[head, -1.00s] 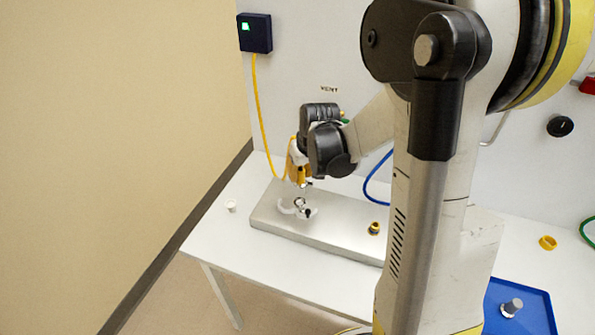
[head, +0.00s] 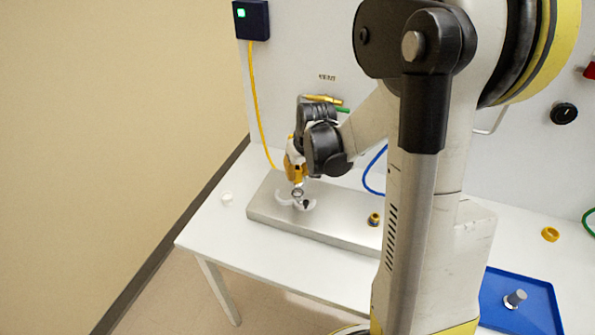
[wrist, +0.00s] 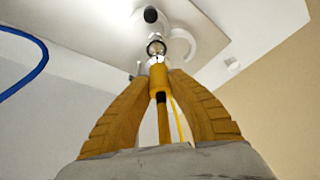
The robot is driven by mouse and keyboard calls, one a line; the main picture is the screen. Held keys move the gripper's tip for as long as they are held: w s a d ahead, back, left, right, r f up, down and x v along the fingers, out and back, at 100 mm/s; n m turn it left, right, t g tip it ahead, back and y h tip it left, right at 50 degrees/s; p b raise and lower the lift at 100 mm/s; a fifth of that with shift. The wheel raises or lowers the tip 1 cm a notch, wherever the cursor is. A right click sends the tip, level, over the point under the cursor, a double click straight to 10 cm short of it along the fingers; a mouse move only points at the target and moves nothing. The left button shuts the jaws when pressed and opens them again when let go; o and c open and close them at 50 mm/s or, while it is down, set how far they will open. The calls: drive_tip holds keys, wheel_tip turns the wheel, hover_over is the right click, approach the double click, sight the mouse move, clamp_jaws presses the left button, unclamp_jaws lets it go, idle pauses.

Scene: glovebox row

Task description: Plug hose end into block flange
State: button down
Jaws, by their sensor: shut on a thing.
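My gripper (head: 294,178) is shut on the yellow hose end (wrist: 159,78), which it holds pointing down, near upright, over the left part of the metal block (head: 330,231). The yellow hose (head: 257,115) runs from it up to the wall box. In the wrist view the silver tip (wrist: 156,48) sticks out beyond my fingers. The flange mouth is hidden.
A brass fitting (head: 374,219) stands on the block's right part. A white cap (head: 227,198) lies on the table to the left. A blue hose (head: 372,172) loops behind. A blue tray (head: 500,325) holds a metal part (head: 515,298); a yellow ring (head: 550,234) lies behind it.

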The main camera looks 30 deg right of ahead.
sight(298, 181)
drive_tip(key=shift+f+b, duration=0.65)
drive_tip(key=shift+f, duration=0.45)
drive_tip(key=shift+f+b, duration=1.2)
drive_tip(key=shift+b, duration=0.15)
idle(0.9)
drive_tip(key=c, duration=1.3)
unclamp_jaws()
drive_tip(key=v, duration=1.2)
drive_tip(key=shift+s, duration=0.1)
